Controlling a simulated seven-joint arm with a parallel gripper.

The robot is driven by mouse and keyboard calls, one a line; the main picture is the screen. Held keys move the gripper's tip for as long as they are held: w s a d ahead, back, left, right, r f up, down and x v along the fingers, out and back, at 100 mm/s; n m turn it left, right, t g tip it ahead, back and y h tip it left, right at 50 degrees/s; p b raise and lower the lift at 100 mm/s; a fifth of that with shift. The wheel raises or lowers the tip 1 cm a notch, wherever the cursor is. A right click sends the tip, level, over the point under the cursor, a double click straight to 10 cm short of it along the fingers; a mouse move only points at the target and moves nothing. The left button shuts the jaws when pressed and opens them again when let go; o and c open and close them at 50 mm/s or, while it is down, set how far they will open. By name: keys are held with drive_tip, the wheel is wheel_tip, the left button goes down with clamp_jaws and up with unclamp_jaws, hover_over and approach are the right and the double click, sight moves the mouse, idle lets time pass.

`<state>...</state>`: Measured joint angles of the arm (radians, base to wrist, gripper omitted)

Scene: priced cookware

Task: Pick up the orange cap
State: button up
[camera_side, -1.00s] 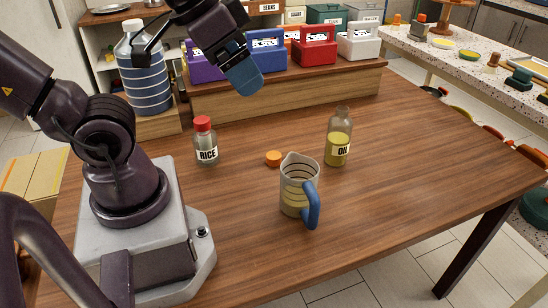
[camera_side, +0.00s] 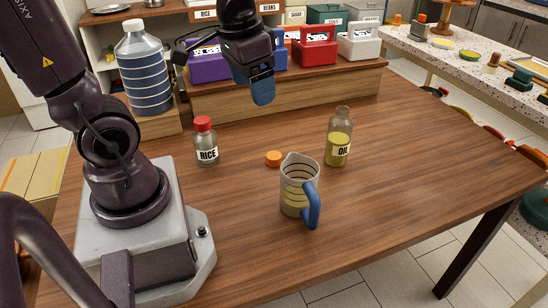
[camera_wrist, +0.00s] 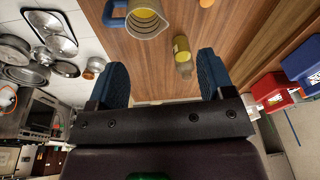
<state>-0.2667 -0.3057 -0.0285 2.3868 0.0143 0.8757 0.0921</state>
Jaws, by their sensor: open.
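The orange cap (camera_side: 273,158) lies on the wooden table (camera_side: 400,185), between the red-capped rice jar (camera_side: 206,142) and the measuring jug (camera_side: 297,187). In the wrist view the orange cap (camera_wrist: 206,3) is cut by the top edge. My gripper (camera_side: 263,92) is in the air above the back of the table, with its fingers pointing down, well apart from the cap. In the wrist view its two blue fingers (camera_wrist: 166,75) are spread with nothing held between them.
The jug has a blue handle and pale yellow contents. An uncapped oil bottle (camera_side: 339,138) stands right of the cap. A large water bottle (camera_side: 144,70) and a red box (camera_side: 317,46) stand at the back. The table's right side is clear.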

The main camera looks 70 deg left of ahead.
drive_tip(key=w+a+f+m+g, duration=0.2)
drive_tip(key=w+a+f+m, duration=0.15)
drive_tip(key=a+f, duration=0.35)
drive_tip(key=m, duration=1.4)
hover_over(274, 155)
drive_tip(key=shift+h, duration=0.4)
drive_tip(key=f, duration=1.7)
drive_tip(key=shift+s+f, duration=0.15)
drive_tip(key=shift+s, duration=0.05)
drive_tip(key=f, duration=0.5)
drive_tip(key=shift+w, duration=0.2)
drive_tip(key=shift+c, duration=0.2)
drive_tip(key=c, duration=1)
